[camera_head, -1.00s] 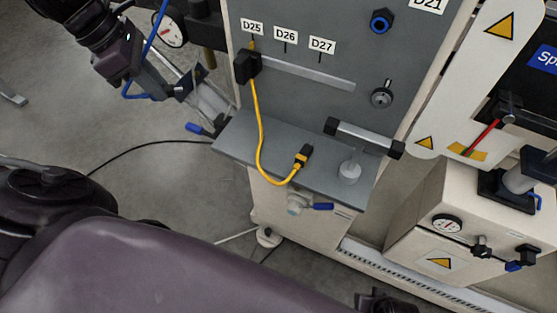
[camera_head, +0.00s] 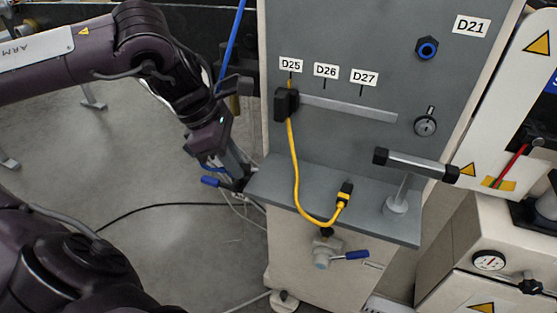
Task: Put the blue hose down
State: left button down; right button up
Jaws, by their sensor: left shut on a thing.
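The blue hose (camera_head: 234,40) comes down from the top edge, left of the grey panel, and passes behind my left wrist. A short blue stretch shows again below the wrist. My left gripper (camera_head: 236,163) is shut on the hose, just left of the panel's shelf; the wrist and fingers partly hide the grip. The hose's end cannot be made out. My right gripper is out of view.
The grey panel (camera_head: 380,50) has a shelf (camera_head: 290,187) below it. A yellow cable (camera_head: 295,170) hangs from a black plug to the shelf. Open floor (camera_head: 150,250) lies at lower left.

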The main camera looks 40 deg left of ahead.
aim_at(282, 177)
pick_arm(q)
jog(key=shift+w+d, duration=0.4)
jog(key=shift+d, duration=0.2)
jog(key=shift+w+d, duration=0.35)
jog(key=shift+d, duration=0.25)
jog(key=shift+w+d+f, duration=0.1)
jog(key=shift+w+d, duration=0.65)
jog(key=shift+d, duration=0.2)
jog(key=shift+w+d, duration=0.7)
jog(key=shift+d, duration=0.25)
jog(key=shift+d+f, duration=0.1)
jog(key=shift+f, duration=0.1)
jog(key=shift+f, duration=0.1)
jog(key=shift+f+b, duration=0.15)
jog(key=shift+b, duration=0.2)
jog(key=c, duration=1.3)
grip_release()
jog(key=shift+c, duration=0.2)
